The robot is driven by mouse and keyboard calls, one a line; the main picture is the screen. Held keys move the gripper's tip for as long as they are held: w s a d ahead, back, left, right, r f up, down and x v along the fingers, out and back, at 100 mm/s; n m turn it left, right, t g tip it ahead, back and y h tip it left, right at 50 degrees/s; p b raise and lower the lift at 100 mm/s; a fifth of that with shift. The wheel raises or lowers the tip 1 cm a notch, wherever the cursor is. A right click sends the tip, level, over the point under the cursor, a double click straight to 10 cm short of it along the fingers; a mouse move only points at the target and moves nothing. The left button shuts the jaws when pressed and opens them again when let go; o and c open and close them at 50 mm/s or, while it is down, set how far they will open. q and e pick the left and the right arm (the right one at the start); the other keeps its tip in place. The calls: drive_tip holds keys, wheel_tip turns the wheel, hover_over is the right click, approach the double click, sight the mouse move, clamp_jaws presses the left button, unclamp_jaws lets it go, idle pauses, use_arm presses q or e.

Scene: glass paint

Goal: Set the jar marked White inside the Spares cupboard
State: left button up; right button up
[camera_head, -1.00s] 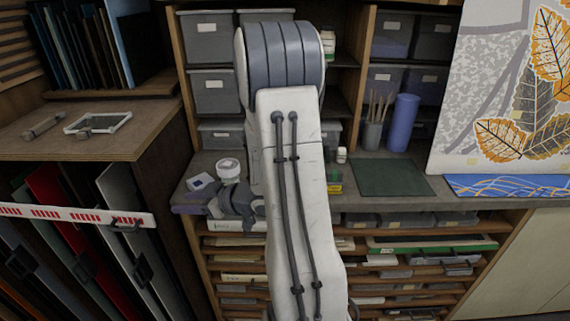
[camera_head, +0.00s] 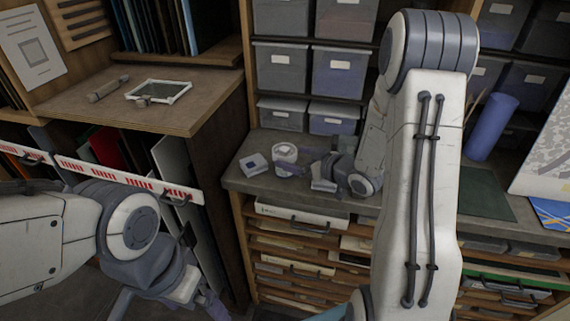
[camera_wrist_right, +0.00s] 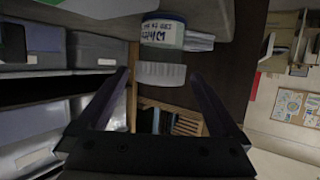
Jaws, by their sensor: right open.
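A small white jar (camera_head: 285,155) with a pale lid stands on the grey counter near its left end. In the right wrist view the jar (camera_wrist_right: 163,33) appears upside down, its blue-edged label too blurred to read surely. My right gripper (camera_head: 292,170) reaches in from the right, low at the jar. In the wrist view the open fingers (camera_wrist_right: 160,78) point at the jar, one to each side of its lid (camera_wrist_right: 160,73), with gaps. My left gripper (camera_head: 213,302) is at the bottom edge, partly cut off; its jaws are unclear. No cupboard marked Spares can be made out.
Grey bins (camera_head: 340,72) fill shelves behind. A blue cylinder (camera_head: 490,127) stands to the right. A wooden bench (camera_head: 105,100) and a red-and-white rail (camera_head: 110,172) lie to the left.

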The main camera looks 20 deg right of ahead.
sight(289, 156)
drive_tip(key=p+x, duration=0.1)
drive_tip(key=x, duration=0.3)
drive_tip(key=shift+w+a+f, duration=0.15)
drive_tip(key=shift+w, duration=0.1)
drive_tip(key=c, duration=1.5)
